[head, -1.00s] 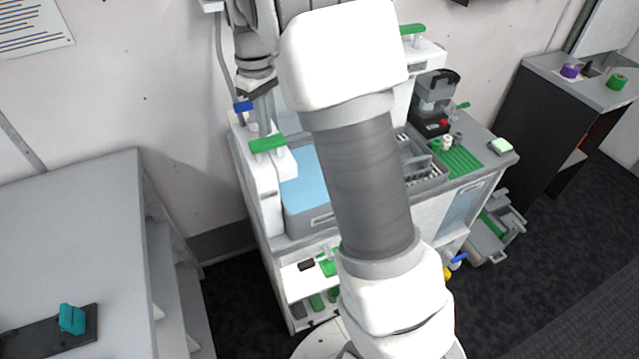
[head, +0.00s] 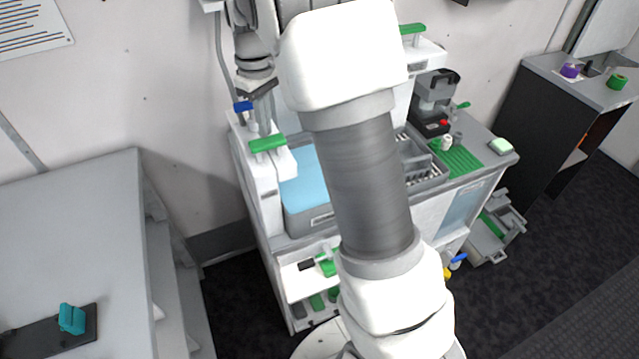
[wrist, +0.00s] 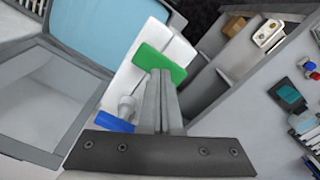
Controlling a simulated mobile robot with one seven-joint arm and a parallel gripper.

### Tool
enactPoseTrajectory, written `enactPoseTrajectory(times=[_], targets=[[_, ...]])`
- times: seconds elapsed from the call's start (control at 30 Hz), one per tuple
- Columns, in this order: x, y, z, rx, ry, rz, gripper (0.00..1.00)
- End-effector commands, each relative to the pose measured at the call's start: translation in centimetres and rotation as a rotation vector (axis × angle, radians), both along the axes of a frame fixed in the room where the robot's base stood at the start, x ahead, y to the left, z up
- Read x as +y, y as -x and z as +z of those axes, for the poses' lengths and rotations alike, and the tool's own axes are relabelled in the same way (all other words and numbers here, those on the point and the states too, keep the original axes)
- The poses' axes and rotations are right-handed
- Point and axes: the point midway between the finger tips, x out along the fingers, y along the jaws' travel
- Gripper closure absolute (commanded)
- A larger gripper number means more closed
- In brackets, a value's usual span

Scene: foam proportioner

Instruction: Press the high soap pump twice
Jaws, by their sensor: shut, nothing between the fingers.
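My gripper (head: 265,122) is shut and empty, pointing down at the back left of the white unit. In the wrist view its two fingers (wrist: 161,74) lie together. A blue pump head (head: 243,106) sits just left of the fingers; in the wrist view it (wrist: 113,125) shows beside a pale cylindrical part, partly hidden by the gripper body. A wide green handle (head: 268,144) on a white housing lies just in front of the fingers; the fingertips overlap its edge in the wrist view (wrist: 160,62). Contact cannot be told. Which pump is the high soap one is not marked.
A blue-covered basin (head: 305,188) is right of the green handle, partly behind my arm. Another green handle (head: 413,29) stands at the back right. A grey table (head: 70,230) is at left, with floor between it and the unit.

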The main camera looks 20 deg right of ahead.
Motion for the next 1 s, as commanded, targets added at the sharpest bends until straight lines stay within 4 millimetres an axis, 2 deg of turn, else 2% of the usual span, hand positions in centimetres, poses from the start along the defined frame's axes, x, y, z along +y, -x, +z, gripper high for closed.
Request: enactPoseTrajectory(times=[1.0], targets=[[-0.1,0.0,-3.8,0.003,0.001,-0.001,1.00]])
